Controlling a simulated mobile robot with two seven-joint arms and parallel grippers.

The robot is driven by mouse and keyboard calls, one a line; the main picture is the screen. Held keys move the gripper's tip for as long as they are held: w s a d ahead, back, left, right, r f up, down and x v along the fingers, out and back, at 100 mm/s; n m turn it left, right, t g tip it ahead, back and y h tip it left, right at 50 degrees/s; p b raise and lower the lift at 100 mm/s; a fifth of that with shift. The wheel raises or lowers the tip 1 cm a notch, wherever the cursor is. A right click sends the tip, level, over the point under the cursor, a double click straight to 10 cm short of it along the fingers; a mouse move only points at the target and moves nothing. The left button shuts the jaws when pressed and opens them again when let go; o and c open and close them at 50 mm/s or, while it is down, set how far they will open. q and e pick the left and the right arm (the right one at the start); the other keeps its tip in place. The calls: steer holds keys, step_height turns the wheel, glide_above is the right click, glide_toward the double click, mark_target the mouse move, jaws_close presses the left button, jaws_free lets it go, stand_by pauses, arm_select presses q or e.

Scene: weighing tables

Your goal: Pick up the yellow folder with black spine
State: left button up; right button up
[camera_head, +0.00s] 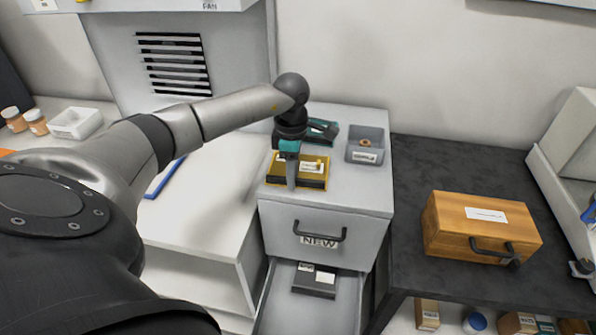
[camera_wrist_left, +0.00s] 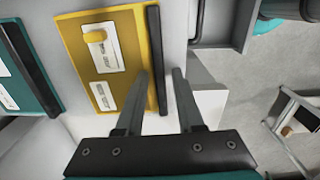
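The yellow folder with black spine (camera_head: 313,170) lies on top of the grey drawer cabinet, its dark edge toward the front. It also shows in the left wrist view (camera_wrist_left: 133,30), with white labels and a small orange-yellow object on its cover. My left gripper (camera_head: 291,180) points down at the folder and hides part of it. In the left wrist view the left gripper (camera_wrist_left: 160,72) has its two fingers apart, with the black spine showing between their tips. I cannot tell whether a finger touches it. The right gripper is not in view.
A teal folder (camera_head: 323,131) lies behind the yellow one, and a grey bin (camera_head: 366,145) stands to the right. Below, a drawer (camera_head: 300,318) is open with a dark box (camera_head: 314,279) inside. A wooden case (camera_head: 480,228) stands on the black table (camera_head: 408,170).

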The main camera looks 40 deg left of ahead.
arm_select(q)
jaws_close()
steer(key=shift+r, duration=0.15)
stand_by(0.4)
